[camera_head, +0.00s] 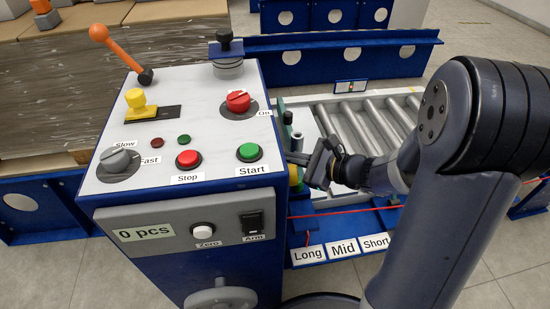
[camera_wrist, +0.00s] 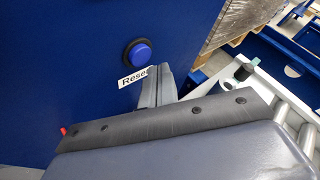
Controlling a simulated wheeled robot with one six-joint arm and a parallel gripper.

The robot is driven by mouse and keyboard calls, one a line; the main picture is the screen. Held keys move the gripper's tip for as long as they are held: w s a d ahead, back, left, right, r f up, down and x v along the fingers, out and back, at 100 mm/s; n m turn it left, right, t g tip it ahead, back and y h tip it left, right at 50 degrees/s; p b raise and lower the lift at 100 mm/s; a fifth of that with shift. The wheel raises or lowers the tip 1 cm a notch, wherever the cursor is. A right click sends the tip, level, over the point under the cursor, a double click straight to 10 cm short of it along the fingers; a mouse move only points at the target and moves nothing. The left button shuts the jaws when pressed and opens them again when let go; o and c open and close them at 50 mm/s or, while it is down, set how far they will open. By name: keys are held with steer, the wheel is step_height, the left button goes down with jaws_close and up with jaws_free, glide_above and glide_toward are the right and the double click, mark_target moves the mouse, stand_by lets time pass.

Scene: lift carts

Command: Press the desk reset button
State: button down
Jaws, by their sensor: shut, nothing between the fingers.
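The reset button (camera_wrist: 138,53) is a round blue button in a black ring on the dark blue side wall of the desk. Its white label (camera_wrist: 136,77) reads "Rese", with the end covered by my gripper. The button is hidden in the head view. My gripper (camera_wrist: 158,78) is shut and empty, its fingertips below and right of the button in the wrist view. Contact with the wall cannot be told. In the head view my gripper (camera_head: 303,160) is close to the right side of the desk (camera_head: 130,226).
The desk top carries a red Stop button (camera_head: 188,159), a green Start button (camera_head: 249,151), a red knob (camera_head: 238,101) and an orange-handled lever (camera_head: 115,50). A roller conveyor (camera_head: 350,120) lies right of the desk. A red cord (camera_head: 345,211) runs in front of it.

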steer(key=shift+w+d, duration=0.25)
steer(key=shift+d, duration=0.95)
steer(key=shift+w+d, duration=0.25)
steer(key=shift+d, duration=0.9)
steer(key=shift+a, duration=0.1)
steer(key=shift+w+d+p, duration=0.2)
steer(key=shift+d+p, duration=0.3)
steer(key=shift+d, duration=0.5)
steer(key=shift+w+d+p, duration=0.2)
steer(key=shift+d+p, duration=0.3)
steer(key=shift+d, duration=0.45)
